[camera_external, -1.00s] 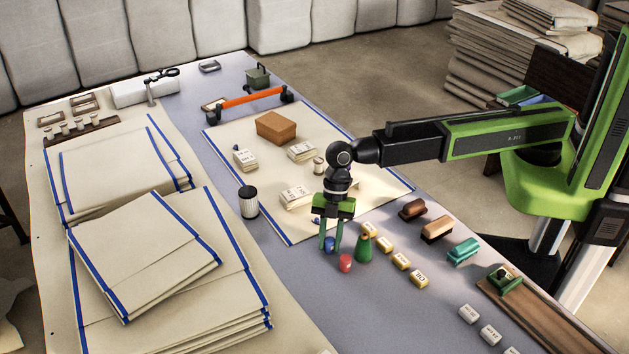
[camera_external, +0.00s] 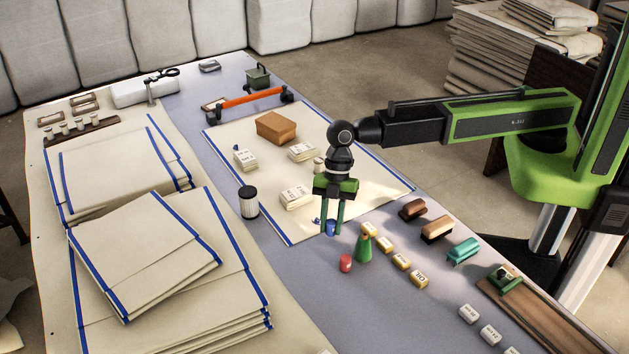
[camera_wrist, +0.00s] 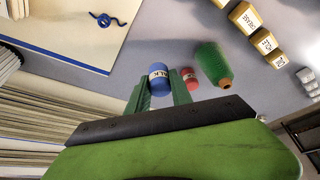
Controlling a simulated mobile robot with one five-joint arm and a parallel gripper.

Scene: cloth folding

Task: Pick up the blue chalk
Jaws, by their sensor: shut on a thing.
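The blue chalk (camera_external: 331,227) is a short blue cylinder between the fingertips of my gripper (camera_external: 332,231). In the wrist view the chalk (camera_wrist: 159,79) has a white label reading "CHALK" and sits between the two green fingers (camera_wrist: 159,92). My gripper is shut on it and points down. In the outside view the chalk appears held above the table, near the lower edge of the cream cloth.
Yellow labelled blocks (camera_external: 401,261) run to the right. A black-and-white canister (camera_external: 249,202) stands to the left. Folded cloths (camera_external: 146,255) fill the left side.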

